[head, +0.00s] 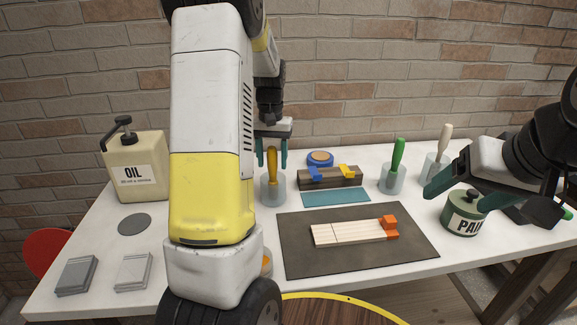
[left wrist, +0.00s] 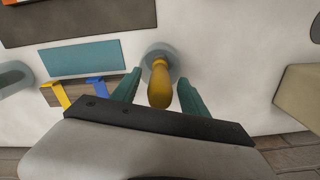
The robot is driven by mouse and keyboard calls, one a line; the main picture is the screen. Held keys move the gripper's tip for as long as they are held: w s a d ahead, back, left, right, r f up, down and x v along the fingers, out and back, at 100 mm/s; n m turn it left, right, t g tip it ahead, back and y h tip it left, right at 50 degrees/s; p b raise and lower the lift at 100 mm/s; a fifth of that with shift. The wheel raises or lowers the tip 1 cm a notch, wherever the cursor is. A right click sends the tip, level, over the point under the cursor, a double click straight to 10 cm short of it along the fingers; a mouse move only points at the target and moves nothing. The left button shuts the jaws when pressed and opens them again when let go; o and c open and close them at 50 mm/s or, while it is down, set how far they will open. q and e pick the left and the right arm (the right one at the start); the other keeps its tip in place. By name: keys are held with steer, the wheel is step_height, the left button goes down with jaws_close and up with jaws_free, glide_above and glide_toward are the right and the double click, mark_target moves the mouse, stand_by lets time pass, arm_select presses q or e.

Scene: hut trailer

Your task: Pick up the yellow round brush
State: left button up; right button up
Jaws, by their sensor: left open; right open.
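The yellow round brush (head: 272,165) stands upright, handle up, in a clear grey cup (head: 267,190) on the white table. In the left wrist view its yellow handle (left wrist: 160,84) points toward the camera between my fingers. My left gripper (head: 271,152) is open, one finger on each side of the upper handle, with a gap visible on both sides in the left wrist view (left wrist: 158,92). The bristles are hidden in the cup. My right gripper (head: 495,203) is open and empty at the right, over the paint can.
A green-handled brush (head: 398,155) and a cream-handled one (head: 444,140) stand in cups further right. A wooden block with blue and yellow clips (head: 331,179) and a teal sheet (head: 336,197) lie beside the yellow brush's cup. An oil can (head: 138,168) stands left; a paint can (head: 463,214) stands right.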

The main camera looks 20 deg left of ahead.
arm_select(q)
steer(key=shift+f, duration=0.4)
steer(key=shift+c, duration=0.4)
jaws_close()
